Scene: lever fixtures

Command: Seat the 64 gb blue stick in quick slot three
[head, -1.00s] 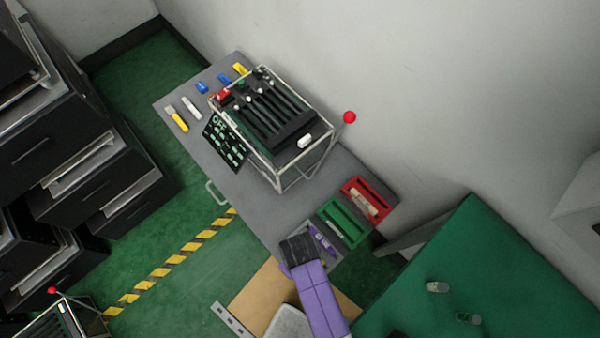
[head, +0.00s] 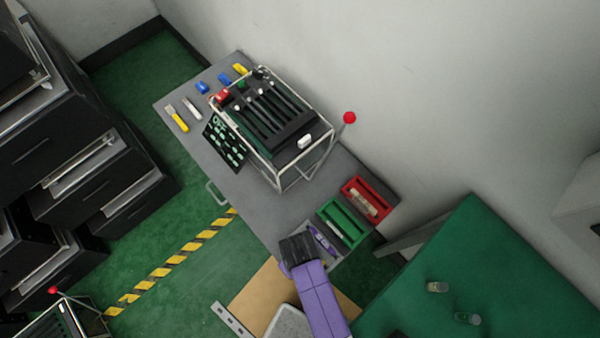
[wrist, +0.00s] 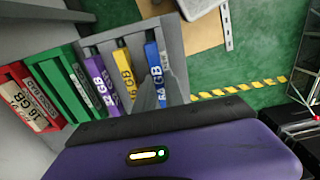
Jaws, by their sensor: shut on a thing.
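In the head view my gripper (head: 298,250) is over the grey tray and hides the blue stick. The black slotted unit (head: 268,118) stands in a pale metal frame on the grey bench. I cannot tell which of its slots is quick slot three.
A yellow stick (wrist: 125,70) and a purple stick (wrist: 97,75) stand beside the blue one. The green tray (head: 343,222) and red tray (head: 370,198) are farther along. A red-knobbed lever (head: 349,118) sticks up beside the frame. Bare bench (head: 250,205) lies between unit and trays.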

